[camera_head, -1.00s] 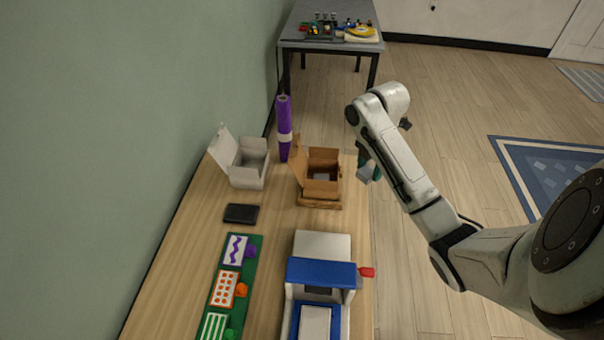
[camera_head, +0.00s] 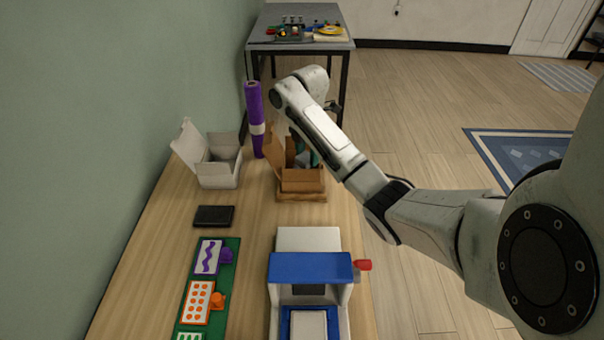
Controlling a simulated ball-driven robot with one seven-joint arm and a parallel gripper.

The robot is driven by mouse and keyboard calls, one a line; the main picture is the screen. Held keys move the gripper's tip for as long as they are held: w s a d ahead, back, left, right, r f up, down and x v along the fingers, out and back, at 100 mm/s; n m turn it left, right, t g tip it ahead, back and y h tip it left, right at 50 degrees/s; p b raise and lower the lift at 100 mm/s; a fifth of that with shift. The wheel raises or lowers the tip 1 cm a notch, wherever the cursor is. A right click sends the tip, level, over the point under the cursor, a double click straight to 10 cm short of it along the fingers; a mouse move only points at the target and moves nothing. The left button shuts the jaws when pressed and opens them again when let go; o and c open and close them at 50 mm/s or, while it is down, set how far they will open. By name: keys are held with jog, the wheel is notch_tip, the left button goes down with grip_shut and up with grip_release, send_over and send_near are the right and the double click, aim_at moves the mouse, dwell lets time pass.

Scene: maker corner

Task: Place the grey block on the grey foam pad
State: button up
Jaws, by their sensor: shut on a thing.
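My gripper (camera_head: 309,158) is at the open brown cardboard box (camera_head: 302,181), over or inside its opening, and my forearm covers much of it. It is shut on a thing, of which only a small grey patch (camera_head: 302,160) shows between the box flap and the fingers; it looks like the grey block. I cannot tell how far it is above the box floor. The grey foam pad is not clearly visible now; the inside of the brown box is mostly hidden by its front wall and my arm.
A white open box (camera_head: 217,174) and a purple roll (camera_head: 255,120) stand beside the brown box. A dark flat slab (camera_head: 213,216), a green card strip (camera_head: 222,262) and a blue-white machine (camera_head: 309,268) are nearer. A grey table (camera_head: 300,44) stands behind.

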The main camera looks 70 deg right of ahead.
aim_at(302, 153)
jog(key=shift+w+d+f, duration=0.1)
jog(key=shift+w+f, duration=0.65)
jog(key=shift+f, duration=0.15)
jog(key=shift+w+d+f+p, duration=0.15)
jog(key=shift+f+p, duration=0.2)
jog(key=shift+f, duration=1.35)
jog(key=shift+f, duration=0.1)
jog(key=o, duration=1.1)
notch_tip(302, 153, up, 10)
jog(key=p, duration=0.2)
jog(key=shift+r+p, duration=0.2)
jog(key=shift+p, duration=0.2)
jog(key=shift+r+p, duration=0.75)
jog(key=shift+r, duration=0.2)
